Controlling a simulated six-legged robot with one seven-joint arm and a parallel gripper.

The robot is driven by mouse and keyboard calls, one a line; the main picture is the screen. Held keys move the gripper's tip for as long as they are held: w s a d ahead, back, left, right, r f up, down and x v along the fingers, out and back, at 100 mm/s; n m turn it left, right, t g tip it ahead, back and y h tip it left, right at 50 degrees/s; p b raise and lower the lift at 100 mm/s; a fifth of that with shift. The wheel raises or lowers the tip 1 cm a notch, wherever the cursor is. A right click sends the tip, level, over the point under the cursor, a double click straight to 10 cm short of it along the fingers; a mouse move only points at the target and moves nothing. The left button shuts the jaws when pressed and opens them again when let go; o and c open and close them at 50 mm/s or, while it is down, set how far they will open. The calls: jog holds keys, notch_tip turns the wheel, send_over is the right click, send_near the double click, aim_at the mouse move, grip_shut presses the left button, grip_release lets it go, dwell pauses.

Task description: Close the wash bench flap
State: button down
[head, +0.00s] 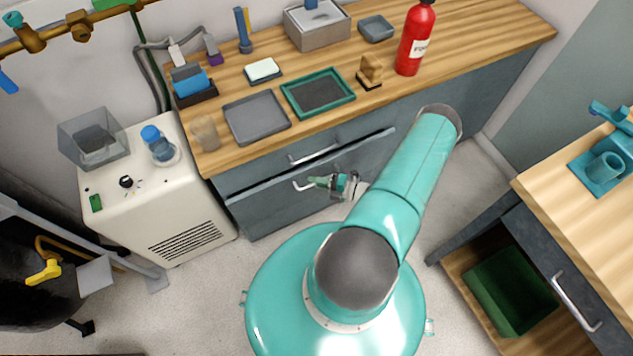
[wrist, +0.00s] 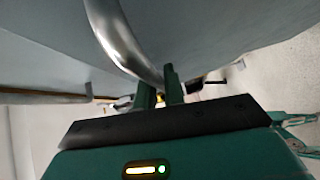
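The wash bench flap (head: 270,208) is the lower grey-blue front panel under the wooden worktop in the head view. Its top edge stands out a little from the cabinet, so it looks partly open. It carries a silver bar handle (head: 301,187), which shows large and curved in the wrist view (wrist: 116,38). My gripper (head: 318,182) is at the right part of this handle. In the wrist view its two green fingers (wrist: 159,90) are a small gap apart, with the handle's near end at their tips. Whether they grip it is unclear.
Above the flap is a drawer front with its own handle (head: 313,153). A white machine (head: 185,215) stands left of the bench. A second bench (head: 570,190) with a green bin (head: 510,290) is at right.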

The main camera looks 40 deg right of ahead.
jog(key=shift+w+d+r, duration=0.15)
jog(key=shift+w+d, duration=0.05)
jog(key=shift+w, duration=0.4)
jog(key=shift+w+d+r, duration=0.1)
jog(key=shift+w+d, duration=0.05)
jog(key=shift+w, duration=0.45)
jog(key=c, duration=1.8)
grip_release()
jog(key=shift+w, duration=0.1)
jog(key=shift+o, duration=0.2)
jog(key=v, duration=1.4)
jog(key=shift+f, duration=0.1)
